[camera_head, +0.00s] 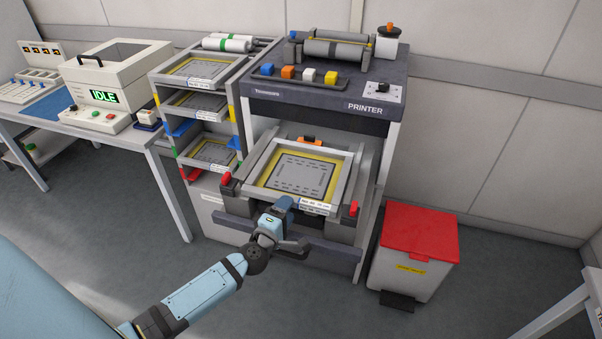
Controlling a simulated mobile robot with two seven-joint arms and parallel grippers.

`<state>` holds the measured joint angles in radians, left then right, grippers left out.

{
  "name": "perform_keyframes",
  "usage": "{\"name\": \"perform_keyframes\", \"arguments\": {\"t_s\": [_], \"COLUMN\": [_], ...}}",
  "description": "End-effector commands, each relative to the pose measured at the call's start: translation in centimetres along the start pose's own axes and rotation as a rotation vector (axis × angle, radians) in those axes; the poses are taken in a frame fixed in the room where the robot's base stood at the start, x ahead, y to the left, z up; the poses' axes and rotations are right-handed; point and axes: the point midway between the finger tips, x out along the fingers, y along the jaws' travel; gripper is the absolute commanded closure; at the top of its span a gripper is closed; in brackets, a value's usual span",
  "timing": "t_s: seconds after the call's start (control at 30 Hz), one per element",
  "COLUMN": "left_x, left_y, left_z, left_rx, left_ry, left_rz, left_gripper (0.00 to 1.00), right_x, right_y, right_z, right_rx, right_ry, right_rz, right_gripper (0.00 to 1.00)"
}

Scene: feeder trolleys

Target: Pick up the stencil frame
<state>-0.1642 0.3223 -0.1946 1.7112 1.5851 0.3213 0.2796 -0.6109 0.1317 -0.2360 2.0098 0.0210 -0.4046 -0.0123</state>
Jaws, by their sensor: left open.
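A stencil frame (333,208) with a yellow border, a grey patterned sheet and a white label at its front edge lies in the pulled-out bay of the printer (350,103). More stencil frames sit in the rack at left: one on the top level (192,70), one below it (196,104) and one lower down (213,152). My left gripper (298,224) is open and empty in front of the printer bay, near the front edge of its frame. I cannot tell whether it touches anything. My right gripper is out of view.
Red clamps (353,208) stand at the bay's front corners. A dark bar (325,254) runs below the bay. A white bin with a red lid (420,232) stands at right. A table (140,138) with a machine reading IDLE is at left. Floor in front is free.

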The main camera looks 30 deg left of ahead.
Motion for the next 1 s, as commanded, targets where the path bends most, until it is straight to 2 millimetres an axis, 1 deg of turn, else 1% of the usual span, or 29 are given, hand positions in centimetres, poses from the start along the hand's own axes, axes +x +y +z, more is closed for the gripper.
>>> {"name": "perform_keyframes", "arguments": {"t_s": [0.2, 0.3, 0.4, 0.6, 0.63, 0.67, 0.7, 0.77, 0.8, 0.87, 1.0], "left_x": [3.2, 4.4, 5.0, 5.0, 5.0, 5.0, 5.0, 5.0, 5.0, 5.0, 5.1], "left_y": [-0.2, -0.2, -0.2, -0.2, -0.2, -0.2, -0.2, -0.2, -0.2, -0.2, -0.1], "left_z": [0.3, 0.3, 0.3, 0.3, 0.3, 0.3, 0.3, 0.3, 0.3, 0.2, 0.2], "left_rx": [0.000, 0.000, 0.001, 0.001, 0.000, 0.000, 0.000, 0.001, 0.001, 0.000, 0.001], "left_ry": [0.000, 0.000, 0.000, 0.000, 0.000, 0.000, 0.000, 0.000, 0.000, 0.000, 0.000], "left_rz": [0.003, 0.002, 0.000, 0.000, 0.000, 0.000, 0.000, 0.000, 0.000, 0.000, 0.002], "left_gripper": [0.44, 0.44, 0.44, 0.44, 0.46, 0.53, 0.62, 0.76, 0.85, 0.99, 1.00], "right_x": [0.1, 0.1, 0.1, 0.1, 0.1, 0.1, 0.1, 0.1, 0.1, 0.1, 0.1], "right_y": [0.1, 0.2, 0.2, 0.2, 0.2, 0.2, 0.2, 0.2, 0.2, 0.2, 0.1], "right_z": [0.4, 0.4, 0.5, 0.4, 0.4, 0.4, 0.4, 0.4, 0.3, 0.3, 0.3], "right_rx": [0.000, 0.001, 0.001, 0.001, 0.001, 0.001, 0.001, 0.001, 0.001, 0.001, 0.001], "right_ry": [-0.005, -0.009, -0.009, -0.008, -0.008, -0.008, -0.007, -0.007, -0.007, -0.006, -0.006], "right_rz": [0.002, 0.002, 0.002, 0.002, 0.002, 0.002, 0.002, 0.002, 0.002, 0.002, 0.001], "right_gripper": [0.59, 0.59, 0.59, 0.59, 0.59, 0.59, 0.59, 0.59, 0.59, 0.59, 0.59]}}
